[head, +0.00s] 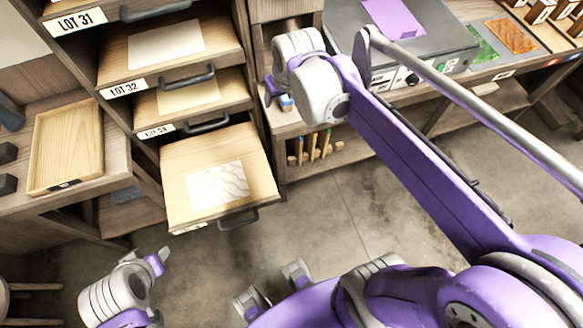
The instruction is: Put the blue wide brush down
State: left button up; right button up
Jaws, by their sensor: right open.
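A small blue and pale thing (287,102), perhaps the blue wide brush, shows on the bench edge just below my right gripper. My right gripper (274,92) is open above the bench between the drawers and the grey press. Its wrist hides much of what is under it, and I cannot tell whether a finger touches the blue thing. My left gripper (158,262) is low at the left, over the floor and away from the bench. I cannot tell how far apart its fingers are.
Several brushes (314,147) stand in a rack below the bench edge. An open drawer (185,165) holds a marbled sheet. An empty wooden tray (92,128) lies at left. A grey press (440,45) with a purple sheet stands behind my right arm. The floor (340,220) is clear.

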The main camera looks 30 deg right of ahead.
jog(key=s+a+f, duration=0.3)
jog(key=s+f, duration=0.1)
jog(key=s, duration=0.4)
jog(key=s+a+f+n, duration=0.1)
jog(key=s+a+f, duration=0.2)
jog(key=s+f, duration=0.2)
jog(key=s, duration=0.2)
jog(key=shift+s+a+f+n+y, duration=0.2)
jog(key=shift+s+a+n+y, duration=0.1)
jog(key=shift+s+a, duration=0.1)
jog(key=r+p, duration=0.2)
jog(key=shift+w+d+r+t, duration=0.1)
jog(key=shift+w+r+t, duration=0.2)
jog(key=shift+w, duration=0.1)
